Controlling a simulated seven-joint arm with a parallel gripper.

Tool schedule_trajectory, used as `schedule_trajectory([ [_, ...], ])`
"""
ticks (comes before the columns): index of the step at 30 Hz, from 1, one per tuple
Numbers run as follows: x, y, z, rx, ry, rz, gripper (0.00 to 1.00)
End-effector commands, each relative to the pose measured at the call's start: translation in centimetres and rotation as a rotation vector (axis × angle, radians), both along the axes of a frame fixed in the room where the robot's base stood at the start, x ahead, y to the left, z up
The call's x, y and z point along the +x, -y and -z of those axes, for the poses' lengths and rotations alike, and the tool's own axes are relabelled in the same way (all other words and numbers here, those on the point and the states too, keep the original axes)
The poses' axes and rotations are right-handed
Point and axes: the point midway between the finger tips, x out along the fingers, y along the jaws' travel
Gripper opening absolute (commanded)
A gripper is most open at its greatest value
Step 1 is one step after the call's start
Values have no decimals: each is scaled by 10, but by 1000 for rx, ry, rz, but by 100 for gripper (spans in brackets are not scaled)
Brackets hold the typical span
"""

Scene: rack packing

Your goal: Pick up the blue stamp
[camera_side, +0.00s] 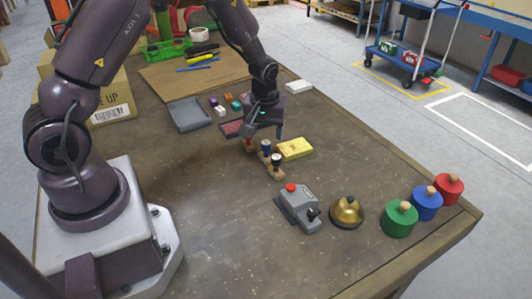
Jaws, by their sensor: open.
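A small wooden rack (277,173) stands on the table below my gripper. It holds several stamps in a row. The blue stamp (266,146) appears to be the middle one, upright with a dark blue top.
A yellow block (295,149) lies close to the rack's right. A grey box with a red button (298,207), a brass bell (346,212) and green (398,220), blue (427,204) and red (448,189) knobbed cylinders stand nearer. The front-left table area is clear.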

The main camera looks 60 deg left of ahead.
Motion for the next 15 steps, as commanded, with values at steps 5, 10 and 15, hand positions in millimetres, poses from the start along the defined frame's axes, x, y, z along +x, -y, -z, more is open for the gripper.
schedule_trajectory([
  [5,1,-2,13,0,-1,0,60],
  [10,3,-9,34,-2,-3,-1,60],
  [15,5,-13,57,-1,-2,2,60],
])
